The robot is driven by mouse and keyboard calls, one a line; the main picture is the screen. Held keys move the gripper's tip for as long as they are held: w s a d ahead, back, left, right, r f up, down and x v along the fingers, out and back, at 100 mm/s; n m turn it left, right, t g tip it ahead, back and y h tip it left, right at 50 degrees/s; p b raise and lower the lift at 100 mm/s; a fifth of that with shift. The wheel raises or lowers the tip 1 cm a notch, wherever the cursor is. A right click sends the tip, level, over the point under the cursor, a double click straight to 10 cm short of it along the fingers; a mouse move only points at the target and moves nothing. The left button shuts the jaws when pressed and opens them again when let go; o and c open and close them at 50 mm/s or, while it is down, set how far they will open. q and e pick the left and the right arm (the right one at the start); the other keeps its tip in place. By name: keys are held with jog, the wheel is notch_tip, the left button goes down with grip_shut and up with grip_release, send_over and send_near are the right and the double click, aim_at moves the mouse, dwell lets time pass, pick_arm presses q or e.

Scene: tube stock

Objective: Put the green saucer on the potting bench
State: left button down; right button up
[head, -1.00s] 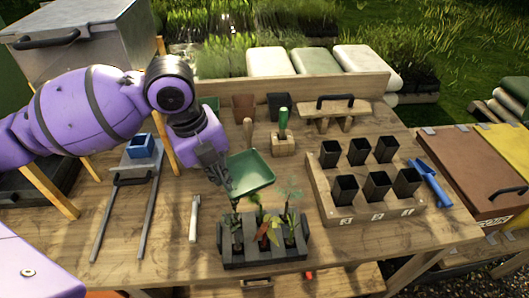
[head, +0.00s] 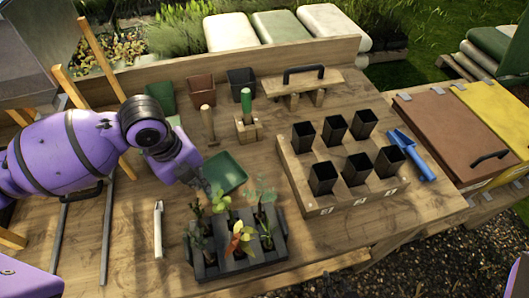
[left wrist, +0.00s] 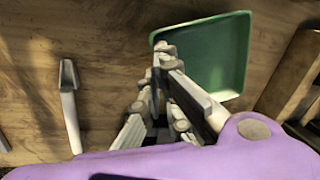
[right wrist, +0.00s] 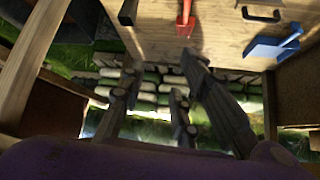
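The green saucer (head: 224,173) is a square, shallow dish over the middle of the potting bench (head: 130,215), just behind the plant tray. My left gripper (head: 213,192) is at its near left corner. In the left wrist view the saucer (left wrist: 215,60) is in front of my left gripper (left wrist: 160,58), whose fingers are together on its rim. I cannot tell whether the saucer's underside touches the wood. My right gripper (right wrist: 155,90) is open and empty in the right wrist view, apart from the bench; it is out of the head view.
A dark tray (head: 240,262) of seedlings stands close in front of the saucer. A rack (head: 300,180) of black pots and a blue trowel (head: 412,155) are to the right. A dibber (head: 208,122) and a green-handled tool (head: 246,105) stand behind. A pale-handled tool (head: 158,230) lies left.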

pick_arm(q)
jog(key=shift+f, duration=1.25)
jog(key=c, duration=2)
grip_release()
jog(key=shift+r, duration=0.1)
jog(key=r, duration=0.4)
jog(key=s+a+r, duration=0.1)
jog(key=r, duration=0.7)
jog(key=shift+s+a+p, duration=0.25)
jog(key=shift+a+p, duration=0.1)
jog(key=shift+a, duration=0.05)
